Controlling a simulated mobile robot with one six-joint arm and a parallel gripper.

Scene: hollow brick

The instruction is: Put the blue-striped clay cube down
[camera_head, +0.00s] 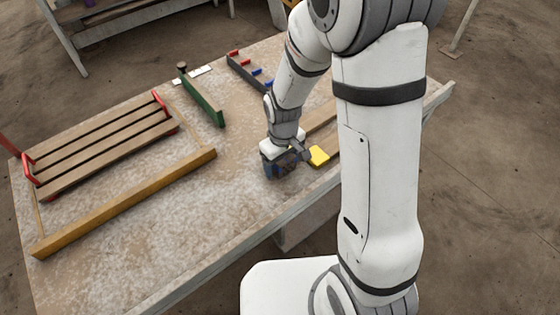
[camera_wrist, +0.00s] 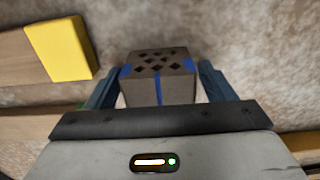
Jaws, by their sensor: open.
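The blue-striped clay cube (camera_wrist: 160,80) is grey-brown with a pattern of dark holes on its top and blue stripes. In the wrist view it lies between the two blue-grey fingers of my gripper (camera_wrist: 160,88), with its lower part hidden by the gripper body. The gripper is open, with a finger on each side of the cube. In the head view my gripper (camera_head: 279,166) is low over the table near its front edge, and the cube is mostly hidden there. Whether the cube rests fully on the table cannot be told.
A yellow block (camera_head: 318,156) lies just right of the gripper, and also shows in the wrist view (camera_wrist: 60,48). A wooden slatted rack (camera_head: 100,150) with red ends, a yellow-brown beam (camera_head: 125,203) and a green bar (camera_head: 204,103) lie left. The table (camera_head: 200,215) is clear at front left.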

